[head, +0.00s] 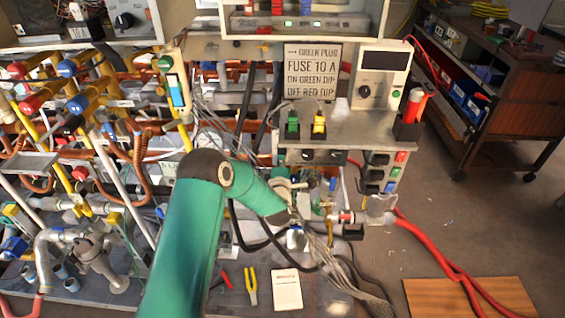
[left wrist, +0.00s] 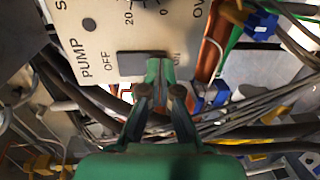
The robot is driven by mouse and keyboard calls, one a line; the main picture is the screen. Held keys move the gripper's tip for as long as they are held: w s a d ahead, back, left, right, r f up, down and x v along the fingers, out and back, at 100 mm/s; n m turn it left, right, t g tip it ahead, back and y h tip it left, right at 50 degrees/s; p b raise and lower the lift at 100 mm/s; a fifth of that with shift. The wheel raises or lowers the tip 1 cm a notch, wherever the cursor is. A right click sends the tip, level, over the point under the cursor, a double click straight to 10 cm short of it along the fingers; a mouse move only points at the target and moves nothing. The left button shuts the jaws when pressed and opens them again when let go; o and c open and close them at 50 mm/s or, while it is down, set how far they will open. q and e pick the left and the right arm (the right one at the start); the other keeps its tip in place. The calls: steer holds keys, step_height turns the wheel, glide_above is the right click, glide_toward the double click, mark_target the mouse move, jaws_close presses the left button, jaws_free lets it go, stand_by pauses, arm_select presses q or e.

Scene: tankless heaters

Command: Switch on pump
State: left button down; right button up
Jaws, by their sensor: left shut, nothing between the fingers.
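In the left wrist view, a pale panel (left wrist: 105,45) carries the word PUMP, with OFF on the left and ON on the right. A grey rectangular pump switch (left wrist: 138,66) sits between those labels. My left gripper (left wrist: 160,72) is shut and empty, its fingertips at the right end of the switch, on the ON side. The fingertips hide part of the switch; I cannot tell whether they touch it. In the head view my green left arm reaches to the centre, below the equipment shelf; the fingertips are not clear there. My right gripper is not in view.
In the head view, cables (head: 325,262) hang around the left wrist. A shelf with a fuse sign (head: 313,70) stands above it. Dense pipes (head: 75,100) fill the left. Yellow pliers (head: 251,287) lie below. Open floor (head: 460,225) is at right, before a cart (head: 510,110).

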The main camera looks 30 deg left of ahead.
arm_select(q)
steer(key=s+d+f+b, duration=0.2)
steer(key=s+d+b, duration=0.4)
steer(key=s, duration=0.5)
steer(key=shift+s+d+b, duration=0.25)
steer(key=shift+d+b, duration=0.1)
steer(key=shift+d, duration=0.2)
stand_by(0.4)
